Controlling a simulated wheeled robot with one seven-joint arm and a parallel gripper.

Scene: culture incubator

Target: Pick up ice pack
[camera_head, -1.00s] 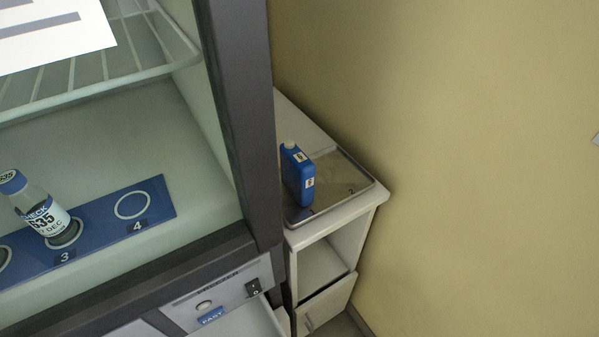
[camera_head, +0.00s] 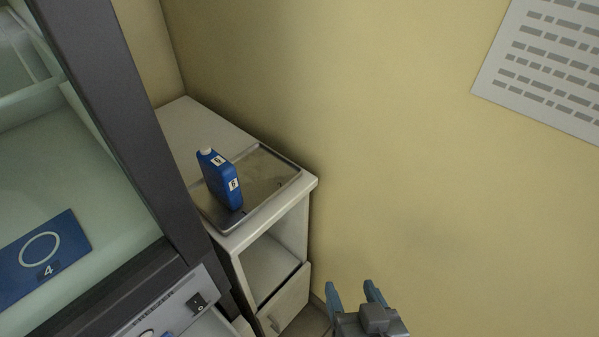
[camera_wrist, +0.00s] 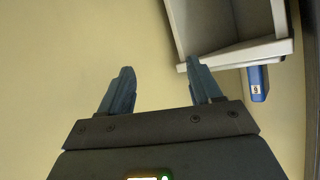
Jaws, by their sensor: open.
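The ice pack (camera_head: 220,181) is a blue, flat bottle-like block with a white cap and small white labels. It stands upright on a metal tray (camera_head: 271,176) on top of a white cabinet. My gripper (camera_head: 353,290) is at the bottom of the head view, right of the cabinet and apart from the ice pack. In the wrist view my gripper (camera_wrist: 162,84) is open with nothing between its fingers. The ice pack (camera_wrist: 258,83) also shows there, partly cut off by the cabinet edge, to the right of the fingers.
The white cabinet (camera_head: 291,228) has an open shelf and a drawer below. The incubator's dark frame (camera_head: 118,125) stands close on its left, with a blue mat marked 4 (camera_head: 42,258) inside. A yellow wall (camera_head: 400,150) with a printed sheet (camera_head: 545,65) lies behind and right.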

